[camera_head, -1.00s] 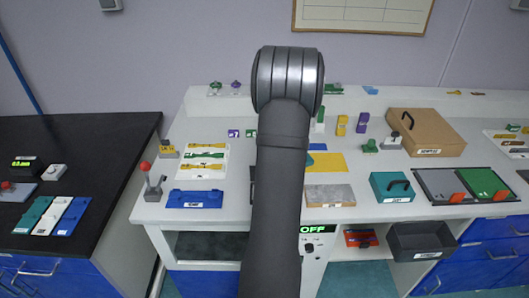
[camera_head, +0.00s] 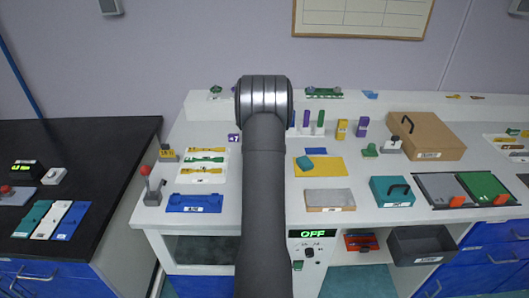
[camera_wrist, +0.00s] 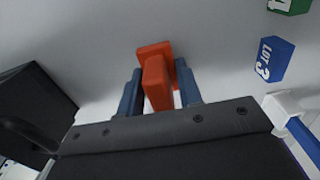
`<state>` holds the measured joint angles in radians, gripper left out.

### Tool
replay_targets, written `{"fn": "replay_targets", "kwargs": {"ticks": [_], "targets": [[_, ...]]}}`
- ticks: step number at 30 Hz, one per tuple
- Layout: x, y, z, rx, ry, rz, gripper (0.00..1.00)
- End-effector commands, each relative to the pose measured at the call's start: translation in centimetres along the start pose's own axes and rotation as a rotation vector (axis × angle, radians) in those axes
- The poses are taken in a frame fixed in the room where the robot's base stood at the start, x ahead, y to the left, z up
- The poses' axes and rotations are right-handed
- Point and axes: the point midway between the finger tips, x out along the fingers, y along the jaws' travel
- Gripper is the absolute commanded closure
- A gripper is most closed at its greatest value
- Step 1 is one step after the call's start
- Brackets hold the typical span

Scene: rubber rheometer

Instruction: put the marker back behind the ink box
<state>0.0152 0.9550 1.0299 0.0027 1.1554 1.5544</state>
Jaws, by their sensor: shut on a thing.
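In the wrist view my gripper (camera_wrist: 159,76) is shut on an orange-red piece (camera_wrist: 157,82), likely the marker. The piece has a flat upright grip between the two blue-grey fingers and a wider block at its far end. A pale grey surface lies beyond it; I cannot tell whether the piece touches it. A black box-like thing (camera_wrist: 35,100) stands at the left of the wrist view, apart from the fingers; I cannot tell whether it is the ink box. In the head view my arm hides the gripper and the held piece.
In the wrist view a blue LOT 3 block (camera_wrist: 271,62) and a green block (camera_wrist: 289,5) are at the right. In the head view a purple tag (camera_head: 234,138) and a sample sheet (camera_head: 203,160) lie left of my arm, and a yellow sheet (camera_head: 322,167) lies right.

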Motion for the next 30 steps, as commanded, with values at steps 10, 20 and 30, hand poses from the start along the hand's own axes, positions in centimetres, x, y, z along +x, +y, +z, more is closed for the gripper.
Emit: {"fn": "replay_targets", "kwargs": {"ticks": [10, 20, 30], "targets": [[0.2, 0.0, 0.0, 0.0, 0.0, 0.0, 0.56], [0.2, 0.0, 0.0, 0.0, 0.0, 0.0, 0.46], [-4.8, -0.1, 0.0, 0.0, 0.0, -0.004, 0.46]]}}
